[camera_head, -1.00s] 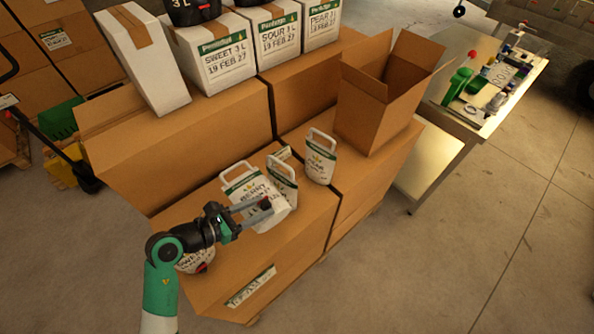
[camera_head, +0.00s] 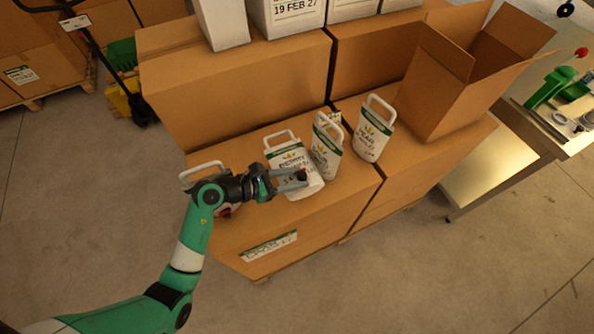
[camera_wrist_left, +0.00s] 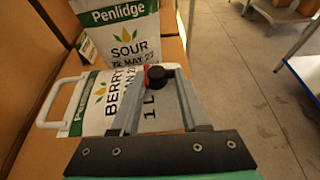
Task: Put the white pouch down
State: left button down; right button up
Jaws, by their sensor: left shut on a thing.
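The white pouch (camera_head: 291,161) has a green band, a white loop handle and "BERRY" lettering. It leans back on top of the front-left carton. It also fills the middle of the left wrist view (camera_wrist_left: 92,101). My left gripper (camera_head: 301,177) is shut on it at its black and red spout cap, with the cap between the fingertips (camera_wrist_left: 160,78). The fingers hide part of the pouch front, and I cannot tell whether its base touches the carton. My right gripper is not in view.
The carton (camera_head: 322,218) carries other white pouches: one (camera_head: 326,150) close right of the held pouch, another partly behind my arm. A "PEAR" pouch (camera_head: 371,135) stands on the neighbouring carton before an open box (camera_head: 440,95). Taller cartons (camera_head: 240,85) stand behind.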

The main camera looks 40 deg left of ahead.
pick_arm(q)
jog(key=shift+f+b, duration=0.75)
jog(key=shift+f, duration=1)
jog(key=shift+w+f, duration=0.1)
jog(key=shift+f, duration=0.1)
jog(key=shift+c, duration=2)
grip_release()
jog(key=shift+f, duration=0.1)
jog(key=shift+r, duration=0.2)
jog(key=shift+s+a+r, duration=0.15)
jog(key=shift+s+a, duration=0.05)
jog(key=shift+s, duration=0.1)
jog(key=p+v, duration=0.3)
jog(key=v, duration=0.8)
jog(key=shift+s, duration=0.2)
jog(key=shift+c, duration=0.6)
